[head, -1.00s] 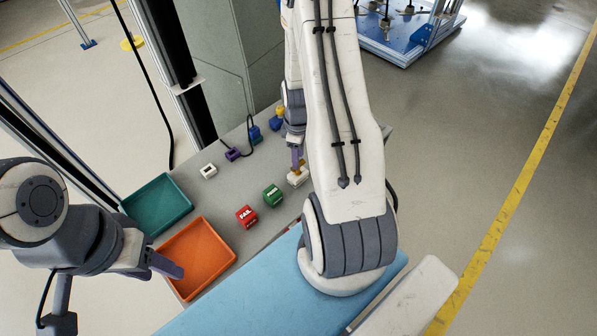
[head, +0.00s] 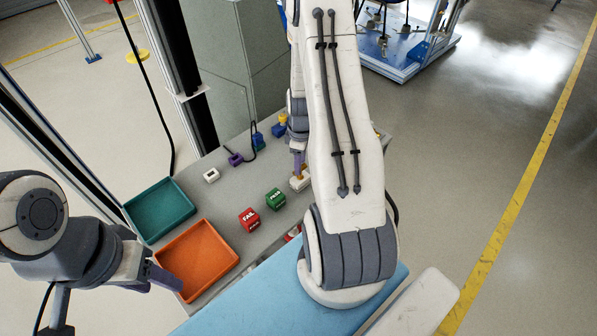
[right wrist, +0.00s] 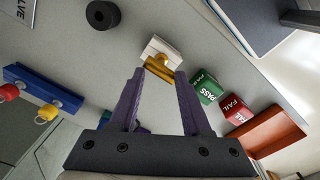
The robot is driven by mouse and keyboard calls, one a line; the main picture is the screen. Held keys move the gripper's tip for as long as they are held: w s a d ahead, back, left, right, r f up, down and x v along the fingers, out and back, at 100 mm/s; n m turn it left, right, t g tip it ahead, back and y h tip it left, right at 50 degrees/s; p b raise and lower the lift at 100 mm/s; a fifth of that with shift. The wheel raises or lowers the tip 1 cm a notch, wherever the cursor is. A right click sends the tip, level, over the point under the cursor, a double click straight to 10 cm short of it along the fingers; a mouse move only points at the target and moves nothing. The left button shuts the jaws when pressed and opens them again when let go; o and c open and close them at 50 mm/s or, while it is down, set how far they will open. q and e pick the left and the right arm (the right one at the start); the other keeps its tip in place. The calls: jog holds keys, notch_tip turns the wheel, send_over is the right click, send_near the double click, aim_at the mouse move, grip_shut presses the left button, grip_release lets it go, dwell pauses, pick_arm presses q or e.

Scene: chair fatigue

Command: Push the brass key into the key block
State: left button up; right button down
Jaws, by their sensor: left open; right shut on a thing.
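The brass key (right wrist: 158,68) is between the fingertips of my right gripper (right wrist: 160,73), which is shut on it. The key meets the white key block (right wrist: 163,46); how deep it sits in the block I cannot tell. In the head view the key block (head: 298,185) stands on the grey table, with my right gripper (head: 299,163) just above it and my right arm covering part of the area. My left gripper (head: 165,277) is open and empty, over the near edge of the orange tray.
A green PASS cube (head: 276,199) and a red FAIL cube (head: 249,219) stand near the orange tray (head: 199,254). A teal tray (head: 158,211) lies beyond it. A white block (head: 211,175) and a purple piece (head: 235,159) lie further back. A black cylinder (right wrist: 103,14) is near the key block.

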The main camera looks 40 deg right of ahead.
jog(key=shift+s+a+f+g+p, duration=0.15)
jog(key=shift+f+p, duration=0.1)
jog(key=shift+f, duration=0.3)
jog(key=shift+s+a+f+g+p, duration=0.15)
jog(key=shift+f+p, duration=0.1)
jog(key=shift+f, duration=0.25)
jog(key=shift+d+r+p, duration=0.5)
jog(key=shift+r+p, duration=0.1)
jog(key=shift+p, duration=0.05)
jog(key=shift+a+r+p, duration=0.1)
jog(key=shift+r+p, duration=0.2)
jog(key=shift+r, duration=0.05)
jog(key=shift+w+r+p, duration=0.15)
jog(key=shift+r+p, duration=0.15)
pick_arm(q)
jog(key=w+d+r, duration=0.1)
jog(key=d, duration=0.1)
jog(key=shift+w+d+r, duration=0.4)
pick_arm(e)
jog(key=shift+w+r, duration=0.1)
jog(key=shift+r, duration=0.1)
jog(key=shift+r+p, duration=1.9)
jog(key=shift+r, duration=0.25)
pick_arm(q)
notch_tip(320, 180, up, 4)
jog(key=shift+f, duration=0.25)
